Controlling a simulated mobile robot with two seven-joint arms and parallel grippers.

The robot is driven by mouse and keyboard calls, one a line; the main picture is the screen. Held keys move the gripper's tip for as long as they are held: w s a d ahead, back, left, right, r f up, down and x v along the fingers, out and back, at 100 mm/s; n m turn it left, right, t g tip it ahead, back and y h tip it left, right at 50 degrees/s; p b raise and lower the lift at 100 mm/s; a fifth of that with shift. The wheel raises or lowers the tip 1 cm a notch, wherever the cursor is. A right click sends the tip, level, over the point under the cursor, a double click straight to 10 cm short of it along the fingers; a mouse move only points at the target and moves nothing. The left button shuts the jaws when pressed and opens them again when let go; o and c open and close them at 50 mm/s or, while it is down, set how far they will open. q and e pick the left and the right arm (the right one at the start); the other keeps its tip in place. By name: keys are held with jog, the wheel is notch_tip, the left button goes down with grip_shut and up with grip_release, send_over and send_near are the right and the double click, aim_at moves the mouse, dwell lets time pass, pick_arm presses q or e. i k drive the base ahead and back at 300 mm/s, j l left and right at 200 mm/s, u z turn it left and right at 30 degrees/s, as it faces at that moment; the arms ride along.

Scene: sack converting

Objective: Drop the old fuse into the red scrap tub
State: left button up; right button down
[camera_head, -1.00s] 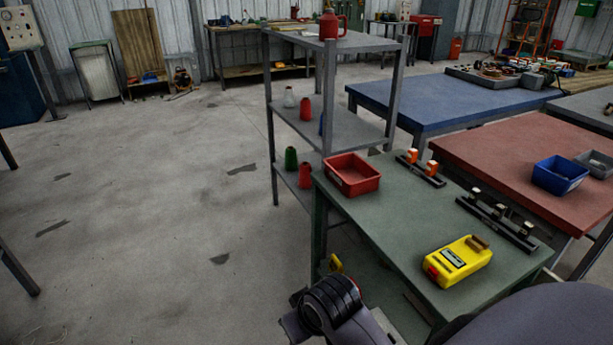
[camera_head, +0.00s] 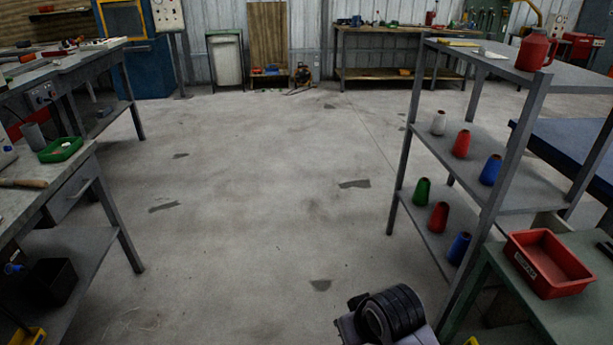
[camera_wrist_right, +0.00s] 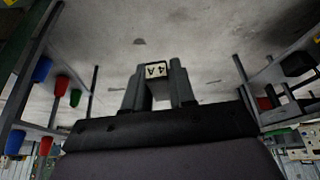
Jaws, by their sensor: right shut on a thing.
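The red scrap tub (camera_head: 540,275) stands on the corner of a green table at the lower right of the head view. It is open at the top, looks empty and has a small label on its wall. In the right wrist view my right gripper (camera_wrist_right: 158,84) is shut on a small piece with a white label reading "4A", the old fuse (camera_wrist_right: 156,70). The fuse is held between the fingertips with bare floor behind it. In the head view only a dark part of my right arm shows at the bottom, apart from the tub. My left gripper is not in view.
A grey shelf rack (camera_head: 505,195) with several coloured cones and a red can (camera_head: 535,50) stands just behind the tub. A workbench (camera_head: 75,185) with a green tray (camera_head: 60,149) stands at the left. The floor (camera_head: 260,200) between is clear.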

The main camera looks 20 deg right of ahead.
aim_at(550, 273)
jog(key=i+z, duration=0.35)
jog(key=i+j+z, duration=0.2)
jog(key=z, duration=0.15)
jog(key=i+j+z, duration=0.1)
jog(key=i+z, duration=0.15)
jog(key=z, duration=0.15)
jog(key=i+j+z, duration=0.2)
jog(key=z, duration=0.15)
jog(key=i+j+z, duration=0.25)
jog(key=z, duration=0.15)
jog(key=i+j+z, duration=0.15)
jog(key=j+z, duration=0.2)
jog(key=i+j+z, duration=0.15)
jog(key=j+z, duration=0.2)
jog(key=i+j+z, duration=0.15)
jog(key=j+z, duration=0.8)
jog(key=j, duration=0.45)
jog(key=i, duration=0.05)
